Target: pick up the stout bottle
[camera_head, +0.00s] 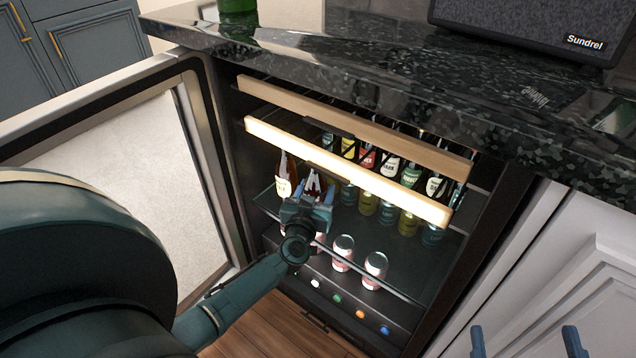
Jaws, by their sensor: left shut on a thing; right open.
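My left gripper (316,188) reaches into the open bar fridge, below the wooden shelf fronts. It is shut on a bottle that its fingers and wrist mostly hide; I cannot read its label. A brown bottle (286,177) with a cream label stands upright just left of this gripper. I cannot tell from the labels which bottle is the stout. My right gripper (526,343) shows only as two blue fingertips, wide apart and empty, at the bottom right, away from the fridge.
Rows of coloured bottles (408,222) stand right of the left gripper. Pink-labelled jars or cans (374,270) sit on the lower shelf. Two wooden shelf fronts (347,168) hang above. The open fridge door (215,165) is at left, the dark counter (400,75) above.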

